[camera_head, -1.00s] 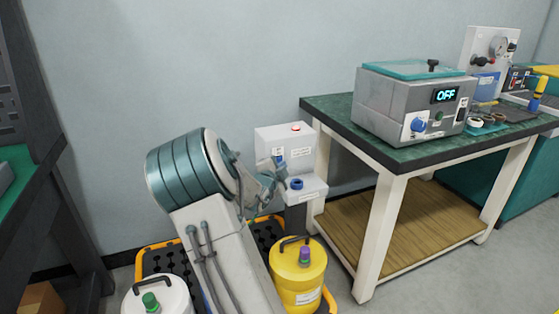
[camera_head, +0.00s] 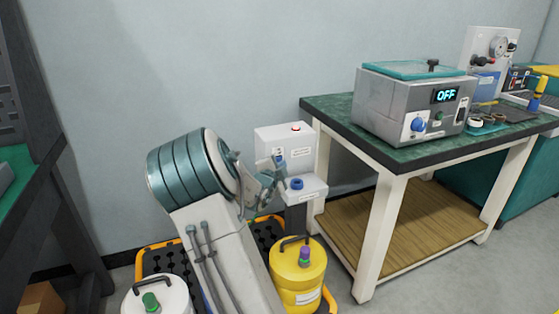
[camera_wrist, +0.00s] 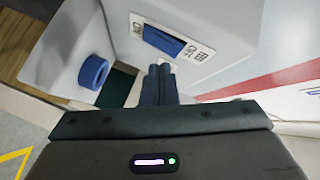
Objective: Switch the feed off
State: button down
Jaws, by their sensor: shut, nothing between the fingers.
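A white dosing unit (camera_head: 300,137) with a red button on top stands against the wall in the head view. In the wrist view its white switch plate (camera_wrist: 198,52) carries a blue rocker switch (camera_wrist: 163,41) with small lettering at both ends, too blurred to read surely. Which way the rocker is tipped is unclear. My gripper (camera_wrist: 158,72) is shut and empty, its fingertips just below the plate in the picture; I cannot tell whether they touch it. In the head view my gripper (camera_head: 281,168) is in front of the unit.
A blue ring (camera_wrist: 94,72) sits on the unit's lower ledge, left of my fingers. A yellow canister (camera_head: 298,272) and a white canister (camera_head: 158,299) stand below. At right, a bench (camera_head: 346,122) holds a grey box (camera_head: 390,100) whose display reads OFF.

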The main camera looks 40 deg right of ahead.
jog(key=shift+w, duration=0.35)
jog(key=shift+w+d+r, duration=0.1)
jog(key=shift+w+d, duration=0.05)
jog(key=shift+w, duration=0.1)
dwell(0.5)
dwell(0.3)
jog(key=shift+s+a+b, duration=0.2)
jog(key=shift+s+b, duration=0.4)
jog(key=shift+s, duration=0.1)
jog(key=shift+s+a+f+b, duration=0.2)
jog(key=shift+s+b, duration=0.15)
jog(key=shift+s, duration=0.45)
jog(key=shift+s+a+f+b, duration=0.15)
jog(key=shift+s+b, duration=0.25)
jog(key=shift+s, duration=0.4)
jog(key=shift+s+a+f+b, duration=0.1)
jog(key=shift+s+a+b, duration=0.2)
jog(key=shift+s, duration=0.5)
jog(key=shift+d, duration=0.1)
